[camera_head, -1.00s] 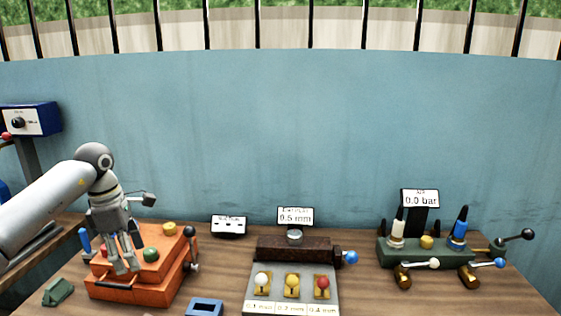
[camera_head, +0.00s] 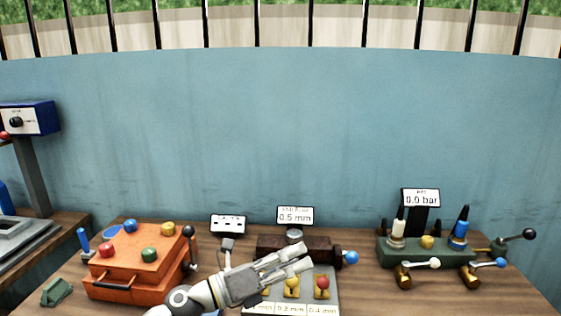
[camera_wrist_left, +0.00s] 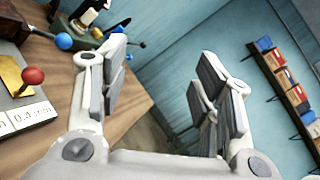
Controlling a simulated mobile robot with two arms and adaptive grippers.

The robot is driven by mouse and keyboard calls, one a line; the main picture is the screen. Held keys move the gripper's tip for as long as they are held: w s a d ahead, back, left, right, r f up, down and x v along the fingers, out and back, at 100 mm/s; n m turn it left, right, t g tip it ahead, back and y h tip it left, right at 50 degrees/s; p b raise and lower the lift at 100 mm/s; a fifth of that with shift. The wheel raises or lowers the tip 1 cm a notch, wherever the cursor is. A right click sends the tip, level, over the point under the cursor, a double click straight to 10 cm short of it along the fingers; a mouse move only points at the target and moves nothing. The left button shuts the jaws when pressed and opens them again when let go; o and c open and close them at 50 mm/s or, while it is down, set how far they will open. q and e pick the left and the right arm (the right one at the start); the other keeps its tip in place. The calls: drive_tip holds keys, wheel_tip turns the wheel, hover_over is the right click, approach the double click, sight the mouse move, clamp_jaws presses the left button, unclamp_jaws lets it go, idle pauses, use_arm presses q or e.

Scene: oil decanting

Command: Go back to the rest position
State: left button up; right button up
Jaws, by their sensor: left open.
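My left gripper (camera_head: 300,259) is open and empty in the head view. It is low in front of the dark brown block (camera_head: 322,246) with the 0.5 mm display (camera_head: 295,215), pointing right, and hides part of the switch panel (camera_head: 333,298). In the left wrist view its two fingers (camera_wrist_left: 165,90) are spread wide with nothing between them. The right gripper is not in view.
An orange box (camera_head: 140,268) with coloured knobs stands at the left. A green valve unit (camera_head: 405,252) with a 0.0 bar display (camera_head: 420,198) stands at the right. Shelves with boxes (camera_wrist_left: 283,80) show in the left wrist view.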

use_arm(q)
drive_tip(key=s+a+f+n+t+y, duration=0.2)
drive_tip(key=a+f+n+t+y, duration=0.2)
drive_tip(key=a+f+n+y, duration=0.75)
drive_tip(key=s+a+f+n+t+y, duration=0.2)
drive_tip(key=s+a+n+t+y, duration=0.25)
drive_tip(key=n, duration=1.35)
drive_tip(key=s+a+f+n+g+y, duration=0.1)
drive_tip(key=s+a+f+n+g, duration=0.25)
drive_tip(key=s, duration=0.55)
drive_tip(key=s+a+f+n+g, duration=0.1)
drive_tip(key=s+f+n+g, duration=0.2)
drive_tip(key=s+f+g, duration=0.35)
drive_tip(key=s+a+f+n+g+y, duration=0.1)
drive_tip(key=s+a+f+n+g, duration=0.3)
drive_tip(key=s, duration=0.7)
wheel_tip(320, 180, down, 26)
drive_tip(key=d+m, duration=0.2)
drive_tip(key=s+a+f+g, duration=0.1)
drive_tip(key=s+a+f, duration=0.2)
drive_tip(key=s+f, duration=1.4)
drive_tip(key=shift+s+a+f+g, duration=0.15)
drive_tip(key=shift+s+f+g, duration=0.05)
drive_tip(key=shift+f+g, duration=0.2)
